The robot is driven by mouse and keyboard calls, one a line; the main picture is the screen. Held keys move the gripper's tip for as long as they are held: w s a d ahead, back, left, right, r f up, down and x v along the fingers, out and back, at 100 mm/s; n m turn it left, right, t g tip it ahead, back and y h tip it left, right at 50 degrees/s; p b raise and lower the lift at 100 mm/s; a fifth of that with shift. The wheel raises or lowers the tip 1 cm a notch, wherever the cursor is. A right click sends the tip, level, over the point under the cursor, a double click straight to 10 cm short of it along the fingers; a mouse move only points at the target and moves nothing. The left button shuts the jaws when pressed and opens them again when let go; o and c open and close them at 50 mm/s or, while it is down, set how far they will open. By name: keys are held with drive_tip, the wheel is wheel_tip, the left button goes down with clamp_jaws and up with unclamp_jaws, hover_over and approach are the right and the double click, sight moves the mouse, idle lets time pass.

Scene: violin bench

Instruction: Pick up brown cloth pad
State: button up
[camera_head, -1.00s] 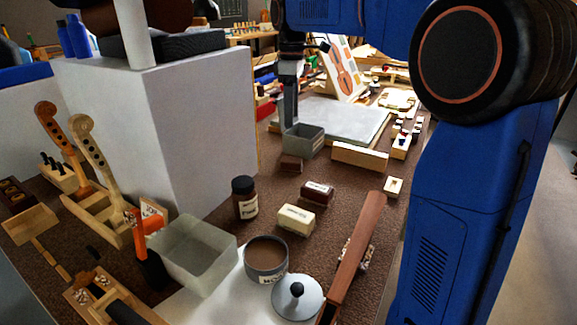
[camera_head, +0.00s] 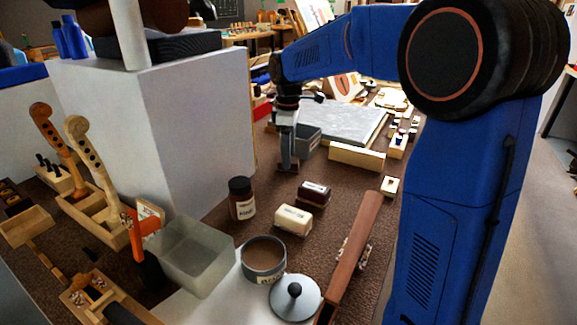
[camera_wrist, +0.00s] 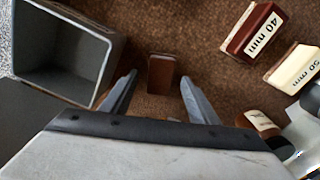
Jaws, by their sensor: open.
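The brown cloth pad (camera_wrist: 161,73) is a small dark brown block lying on the brown bench top, in the upper middle of the wrist view. My gripper (camera_wrist: 159,88) is open, its two fingers spread to the left and right of the pad's near side. Nothing is held between them. In the head view my gripper (camera_head: 288,164) points down at the bench beside the grey bin, and it hides most or all of the pad there.
An open grey bin (camera_wrist: 103,72) stands close left of the left finger. A dark red 40 mm block (camera_wrist: 252,30) and a cream 50 mm block (camera_wrist: 296,68) lie to the right. In the head view a brown jar (camera_head: 242,200) stands nearer. Bare bench surrounds the pad.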

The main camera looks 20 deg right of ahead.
drive_tip(key=shift+f, duration=0.9)
drive_tip(key=c, duration=1.1)
drive_tip(key=shift+r, duration=0.1)
wheel_tip(320, 180, up, 10)
drive_tip(key=shift+f, duration=0.1)
